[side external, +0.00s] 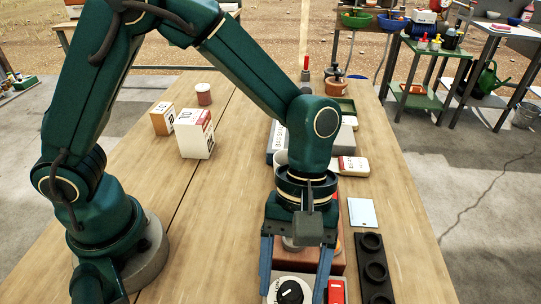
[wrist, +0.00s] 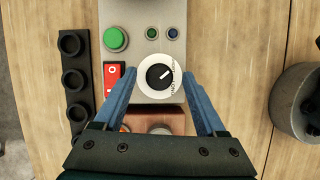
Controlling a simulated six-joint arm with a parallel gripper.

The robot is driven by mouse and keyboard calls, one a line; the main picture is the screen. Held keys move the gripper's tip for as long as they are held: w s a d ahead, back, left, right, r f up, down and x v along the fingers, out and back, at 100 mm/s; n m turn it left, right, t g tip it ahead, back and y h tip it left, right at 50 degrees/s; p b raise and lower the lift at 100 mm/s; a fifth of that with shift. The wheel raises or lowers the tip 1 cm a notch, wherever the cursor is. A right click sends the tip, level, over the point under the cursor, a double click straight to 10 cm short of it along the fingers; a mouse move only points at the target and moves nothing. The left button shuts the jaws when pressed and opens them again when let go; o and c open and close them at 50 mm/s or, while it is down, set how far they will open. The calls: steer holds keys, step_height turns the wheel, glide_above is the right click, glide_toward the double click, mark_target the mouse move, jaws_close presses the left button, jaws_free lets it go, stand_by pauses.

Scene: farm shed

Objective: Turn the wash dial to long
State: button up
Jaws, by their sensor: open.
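The wash dial (wrist: 159,76) is a black knob with a white pointer line on a round white plate, on a grey panel (wrist: 143,13). In the wrist view its pointer slants to the upper right. Small lettering on the plate's right and lower edges is too small to read surely. The dial also shows in the side view (side external: 290,292), cut by the bottom edge. My gripper (wrist: 159,74) is open, with one blue finger on each side of the dial and clear gaps to the knob. In the side view my gripper (side external: 295,272) points down over the panel.
A red rocker switch (wrist: 112,77) sits close beside the left finger. A green button (wrist: 115,39) and small lights (wrist: 152,33) are farther up the panel. A black holder with round recesses (wrist: 73,78) stands left. A white card (side external: 362,212) and boxes (side external: 195,135) lie on the table.

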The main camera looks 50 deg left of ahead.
jaws_close()
steer(key=shift+m, duration=0.3)
steer(key=m+y, duration=0.1)
steer(key=m, duration=0.1)
steer(key=shift+w+d+m+g, duration=0.1)
steer(key=shift+m+g, duration=0.2)
steer(key=shift+m, duration=0.1)
steer(key=m+y, duration=0.1)
steer(key=m, duration=0.3)
steer(key=shift+d+m+y, duration=0.1)
steer(key=shift+m+y, duration=0.2)
steer(key=shift+y, duration=0.1)
steer(key=m, duration=0.2)
steer(key=m+y, duration=0.1)
steer(key=m, duration=0.1)
steer(key=shift+d+y, duration=0.1)
steer(key=shift+y, duration=0.2)
steer(key=shift+m+y, duration=0.6)
steer(key=shift+m, duration=1.2)
